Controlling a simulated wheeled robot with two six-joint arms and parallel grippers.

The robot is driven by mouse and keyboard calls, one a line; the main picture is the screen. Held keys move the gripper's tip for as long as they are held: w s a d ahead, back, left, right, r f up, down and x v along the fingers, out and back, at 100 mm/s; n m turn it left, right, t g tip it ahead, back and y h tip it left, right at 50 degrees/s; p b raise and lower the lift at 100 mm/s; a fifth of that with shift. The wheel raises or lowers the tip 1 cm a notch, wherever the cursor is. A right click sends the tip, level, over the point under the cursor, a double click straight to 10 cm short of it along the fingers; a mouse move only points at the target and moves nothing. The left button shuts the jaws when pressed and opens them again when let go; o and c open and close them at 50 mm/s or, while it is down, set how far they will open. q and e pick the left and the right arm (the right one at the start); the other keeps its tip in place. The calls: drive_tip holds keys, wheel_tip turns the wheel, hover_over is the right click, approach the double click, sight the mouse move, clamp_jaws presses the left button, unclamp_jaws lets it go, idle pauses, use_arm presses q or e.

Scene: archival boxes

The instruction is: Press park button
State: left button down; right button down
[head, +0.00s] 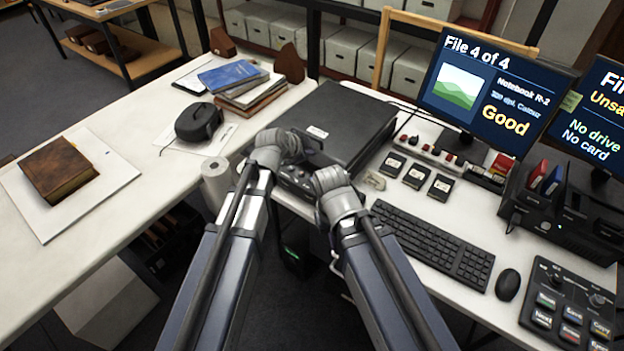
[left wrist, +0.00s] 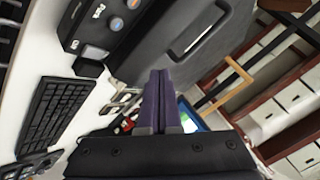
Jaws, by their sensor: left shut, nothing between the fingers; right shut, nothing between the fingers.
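A flat black scanner-like unit (head: 345,115) with a closed lid lies on the white desk. Its front control panel (head: 296,180) is partly hidden behind my wrists in the head view.
A keyboard (head: 432,243), a mouse (head: 508,284) and a button console (head: 570,305) lie to the right. Two monitors stand behind; one (head: 490,95) reads "File 4 of 4" and "Good".

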use_arm(q)
drive_tip(key=b, duration=0.9)
hover_over(309, 183)
wheel_tip(309, 183, down, 9)
drive_tip(key=shift+r, duration=0.1)
idle(1.7)
drive_tip(key=shift+f+b, duration=0.3)
drive_tip(key=shift+f, duration=0.15)
drive_tip(key=shift+f+b, duration=0.5)
idle(0.6)
drive_tip(key=shift+r, duration=0.2)
drive_tip(key=shift+r+p, duration=0.75)
drive_tip(key=shift+p, duration=0.2)
